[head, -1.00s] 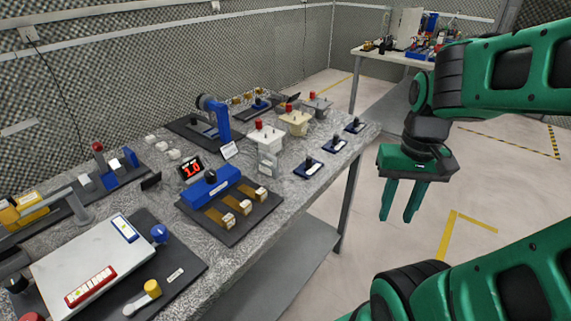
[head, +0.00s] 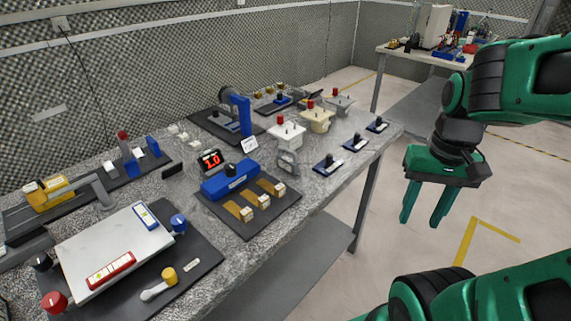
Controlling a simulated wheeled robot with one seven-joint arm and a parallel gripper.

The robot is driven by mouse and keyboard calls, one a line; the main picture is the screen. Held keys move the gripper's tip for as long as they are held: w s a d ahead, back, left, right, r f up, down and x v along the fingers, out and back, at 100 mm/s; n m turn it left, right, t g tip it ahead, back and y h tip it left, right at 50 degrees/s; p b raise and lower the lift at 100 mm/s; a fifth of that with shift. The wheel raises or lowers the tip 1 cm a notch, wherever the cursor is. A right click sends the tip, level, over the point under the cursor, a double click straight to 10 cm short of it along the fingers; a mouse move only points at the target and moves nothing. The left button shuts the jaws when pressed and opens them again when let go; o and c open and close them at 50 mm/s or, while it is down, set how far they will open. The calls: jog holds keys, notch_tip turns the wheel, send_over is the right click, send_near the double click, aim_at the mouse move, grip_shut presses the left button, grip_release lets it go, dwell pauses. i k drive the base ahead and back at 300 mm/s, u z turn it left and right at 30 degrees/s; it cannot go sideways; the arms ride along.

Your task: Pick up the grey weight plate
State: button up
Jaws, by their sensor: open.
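I cannot single out a grey weight plate with certainty. A dark grey disc (head: 228,95) shows at the top of a blue post (head: 241,116) towards the back of the bench, partly hidden by it. A small grey piece (head: 288,163) with an opening stands in front of the white box with a red knob; its exact shape is too small to tell. My green gripper (head: 425,218) is open and empty, fingers pointing down. It hangs over the floor to the right of the bench, apart from everything on it.
The speckled bench (head: 330,205) is crowded. A grey slab (head: 118,250) lies front left, with a blue fixture (head: 230,181) and a red "1.0" display (head: 211,160) beyond it. Small blue bases (head: 354,144) line the right edge. A second table (head: 440,55) stands behind. Floor is clear right of the bench.

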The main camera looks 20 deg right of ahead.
aim_at(291, 166)
jog(key=z, duration=0.45)
jog(key=k, duration=1.15)
jog(key=z, duration=0.85)
jog(key=i, duration=1.3)
jog(key=u, duration=0.6)
